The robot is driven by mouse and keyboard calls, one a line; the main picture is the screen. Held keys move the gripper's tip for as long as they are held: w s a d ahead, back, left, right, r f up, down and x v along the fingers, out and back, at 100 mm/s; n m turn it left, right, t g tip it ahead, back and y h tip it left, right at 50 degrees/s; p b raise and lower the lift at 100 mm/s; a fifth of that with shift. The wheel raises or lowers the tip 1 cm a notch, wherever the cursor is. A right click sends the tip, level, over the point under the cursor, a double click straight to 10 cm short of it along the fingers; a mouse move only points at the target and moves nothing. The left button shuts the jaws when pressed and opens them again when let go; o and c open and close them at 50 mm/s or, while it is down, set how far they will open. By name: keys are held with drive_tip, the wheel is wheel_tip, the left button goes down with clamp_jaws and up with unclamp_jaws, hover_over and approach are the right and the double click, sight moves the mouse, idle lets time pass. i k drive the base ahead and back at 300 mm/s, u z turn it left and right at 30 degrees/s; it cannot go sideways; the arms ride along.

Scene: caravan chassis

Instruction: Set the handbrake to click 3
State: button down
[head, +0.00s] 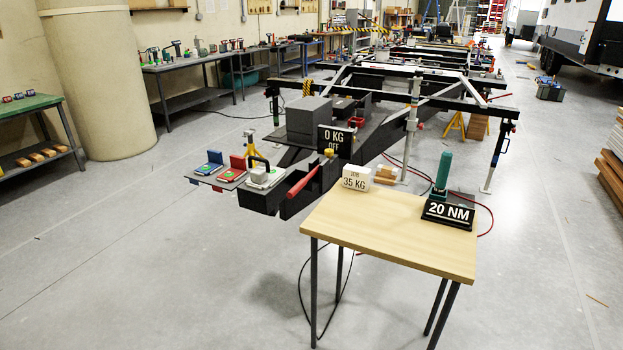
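The handbrake lever (303,182) is a red bar at the front end of the dark caravan chassis (405,97). It slopes up to the right out of a black housing (262,199). I cannot read any click number on it. A black sign (336,141) just behind the lever reads "0 KG OFF". My gripper is not in view, and nothing is seen touching the lever.
A wooden table (390,232) stands at front right of the lever. It carries a white 35 KG block (356,178), a green upright tool (444,170) and a 20 NM sign (448,212). Left of the lever is a small shelf (219,179). The left floor is open.

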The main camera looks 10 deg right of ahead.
sight(299, 186)
drive_tip(key=u, duration=0.1)
drive_tip(key=i, duration=0.95)
drive_tip(key=z, duration=0.05)
